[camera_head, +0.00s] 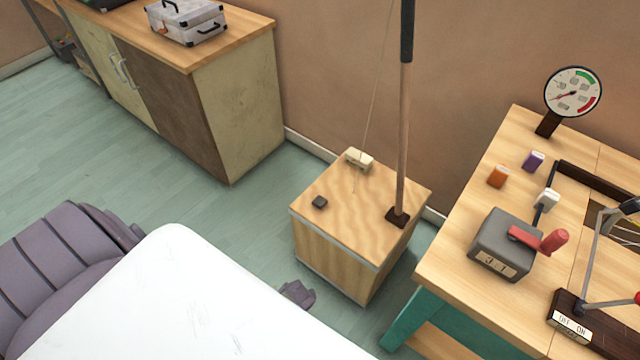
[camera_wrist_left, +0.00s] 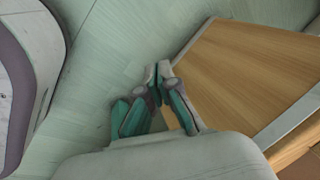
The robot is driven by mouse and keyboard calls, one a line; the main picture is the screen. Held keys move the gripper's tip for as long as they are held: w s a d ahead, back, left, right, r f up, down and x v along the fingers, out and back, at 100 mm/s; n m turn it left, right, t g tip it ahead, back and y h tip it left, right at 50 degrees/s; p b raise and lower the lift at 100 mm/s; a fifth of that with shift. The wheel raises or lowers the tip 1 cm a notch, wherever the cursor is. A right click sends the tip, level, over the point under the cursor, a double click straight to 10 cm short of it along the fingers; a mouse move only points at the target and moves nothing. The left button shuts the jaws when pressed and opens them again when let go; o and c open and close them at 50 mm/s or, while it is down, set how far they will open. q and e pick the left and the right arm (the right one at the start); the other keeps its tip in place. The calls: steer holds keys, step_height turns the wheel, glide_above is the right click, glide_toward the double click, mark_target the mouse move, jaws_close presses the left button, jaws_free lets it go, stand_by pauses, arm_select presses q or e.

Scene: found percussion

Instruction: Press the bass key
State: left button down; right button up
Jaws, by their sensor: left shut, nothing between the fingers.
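A wooden box cabinet (camera_head: 335,225) stands on the floor with a tall pole (camera_head: 403,130) and a thin string rising from its top. On its top are a small dark block (camera_head: 320,202) at the front left and a cream block (camera_head: 360,158) at the back. I cannot tell for certain which is the bass key; both look untouched. In the left wrist view my left gripper (camera_wrist_left: 158,70) is shut and empty, beside the edge of a wooden panel (camera_wrist_left: 245,80), apparently the cabinet. My right gripper is not in view.
A workbench (camera_head: 460,250) at the right holds a grey box with a red lever (camera_head: 505,243), small coloured blocks and a dial gauge (camera_head: 573,92). A long cabinet (camera_head: 230,80) with a metal case (camera_head: 187,20) stands at the back left. Open floor (camera_head: 110,150) lies left.

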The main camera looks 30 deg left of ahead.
arm_select(q)
steer(key=w+a+r+m+y+b, duration=0.1)
steer(key=w+r, duration=0.3)
steer(key=w, duration=0.4)
steer(key=w+a+r+m+y+b, duration=0.2)
steer(key=w+a+r, duration=0.2)
steer(key=w, duration=0.4)
steer(key=w+a+r+m+t+y+b, duration=0.1)
steer(key=w+a+r+m+b, duration=0.1)
steer(key=w+r, duration=0.4)
steer(key=shift+w+a+y+b, duration=0.35)
steer(key=shift+w+a, duration=0.2)
steer(key=shift+w, duration=0.35)
steer(key=w+a+r+m+y+b, duration=0.1)
steer(key=w+a+r, duration=0.2)
steer(key=r, duration=0.5)
steer(key=shift+w+y, duration=0.35)
steer(key=shift+w, duration=0.15)
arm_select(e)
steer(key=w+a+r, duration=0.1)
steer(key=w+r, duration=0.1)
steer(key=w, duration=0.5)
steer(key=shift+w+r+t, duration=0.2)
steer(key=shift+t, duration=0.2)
arm_select(q)
steer(key=shift+a+f+b, duration=0.1)
steer(key=shift+b, duration=0.2)
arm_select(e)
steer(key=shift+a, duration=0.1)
